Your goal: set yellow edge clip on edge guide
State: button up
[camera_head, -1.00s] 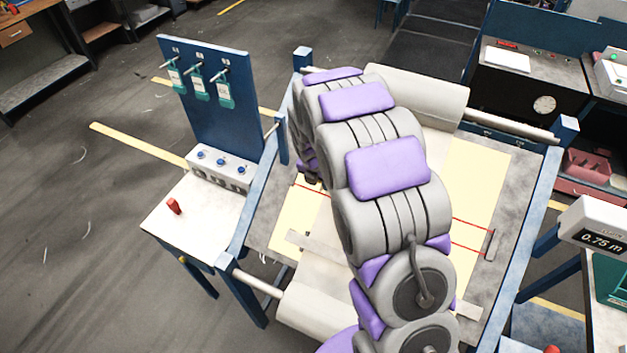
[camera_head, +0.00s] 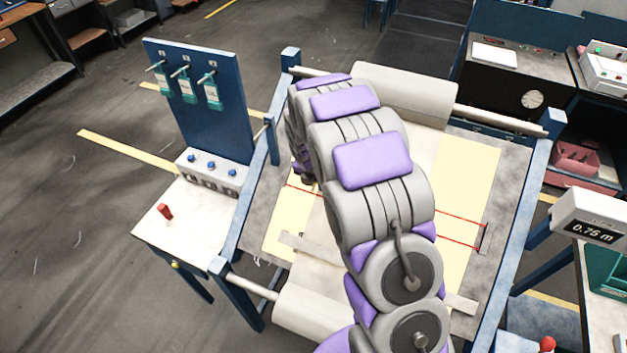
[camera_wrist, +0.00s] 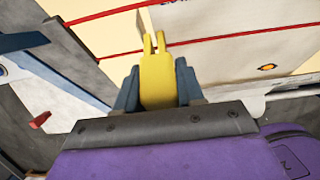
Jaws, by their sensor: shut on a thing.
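The yellow edge clip (camera_wrist: 157,77) is between the jaws of my gripper (camera_wrist: 158,88) in the wrist view. My gripper is shut on it, and its two thin prongs point away from the gripper toward a red line (camera_wrist: 105,55) on the work surface. I cannot tell whether the prongs touch anything. In the head view my arm hides the gripper and the clip. The edge guide cannot be made out for certain. A small dark bracket (camera_head: 484,237) stands at the right end of the red lines.
The frame's blue side rails (camera_head: 510,240) and the rollers (camera_head: 410,92) bound the work surface (camera_head: 465,180). A side table at left holds a red peg (camera_head: 165,211) and a control box (camera_head: 212,172). A display reading 0.75 m (camera_head: 592,222) stands at right.

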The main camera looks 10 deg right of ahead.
jog(key=shift+a+r, duration=0.1)
jog(key=shift+a, duration=0.85)
jog(key=shift+d+p, duration=0.3)
jog(key=shift+d, duration=0.6)
jog(key=shift+w+a+f, duration=0.1)
jog(key=shift+a+f, duration=0.2)
jog(key=shift+a, duration=0.05)
jog(key=shift+w+a+f+p, duration=0.25)
jog(key=shift+f+p, duration=0.05)
jog(key=shift+f, duration=0.25)
jog(key=shift+w+d+f, duration=0.15)
jog(key=shift+w+d, duration=0.15)
jog(key=shift+p, duration=0.3)
jog(key=shift+s+a, duration=0.1)
jog(key=shift+a, duration=0.05)
